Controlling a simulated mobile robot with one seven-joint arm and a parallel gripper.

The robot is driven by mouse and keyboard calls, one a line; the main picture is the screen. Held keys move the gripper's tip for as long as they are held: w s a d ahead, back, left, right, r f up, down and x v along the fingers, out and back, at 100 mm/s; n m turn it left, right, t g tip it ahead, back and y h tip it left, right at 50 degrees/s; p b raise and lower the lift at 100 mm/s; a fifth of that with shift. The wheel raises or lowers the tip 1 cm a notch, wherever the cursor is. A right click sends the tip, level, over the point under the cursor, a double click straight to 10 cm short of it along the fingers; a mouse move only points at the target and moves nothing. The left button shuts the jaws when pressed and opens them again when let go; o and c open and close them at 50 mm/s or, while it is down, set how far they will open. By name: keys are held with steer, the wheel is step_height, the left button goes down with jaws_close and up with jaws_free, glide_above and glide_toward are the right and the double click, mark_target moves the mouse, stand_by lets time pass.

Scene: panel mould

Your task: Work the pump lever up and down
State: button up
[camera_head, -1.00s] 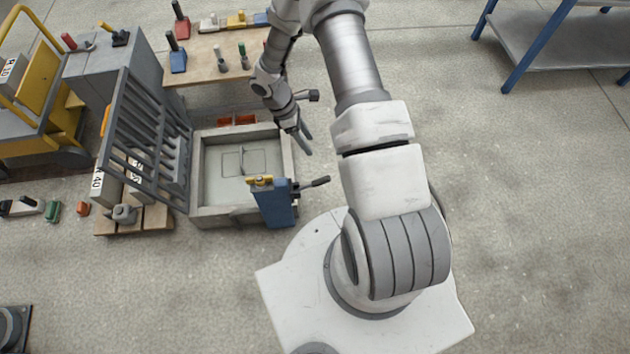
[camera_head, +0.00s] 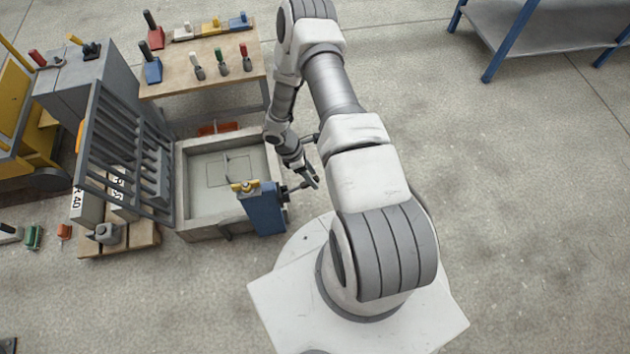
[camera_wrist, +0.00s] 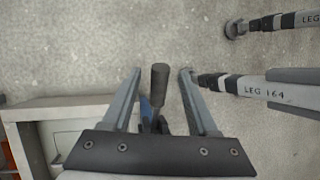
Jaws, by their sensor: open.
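The pump is a blue block (camera_head: 265,212) with a yellow top, at the near right corner of the grey mould in the head view. Its dark lever (camera_head: 293,190) sticks out to the right. My gripper (camera_head: 313,180) is at the lever's outer end. In the wrist view the lever's round dark handle (camera_wrist: 159,77) stands between the two open fingers of my gripper (camera_wrist: 160,73), with a gap on each side. A little of the pump's blue body shows below the handle, mostly hidden by the gripper's palm.
The mould frame (camera_head: 205,233) lies left of the pump, with a raised barred grid (camera_head: 125,150) on its left side. A wooden table (camera_head: 180,84) with several coloured tools stands behind. The floor (camera_head: 500,200) to the right is clear.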

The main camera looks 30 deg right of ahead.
steer(key=shift+x, duration=1.3)
jaws_close()
stand_by(0.5)
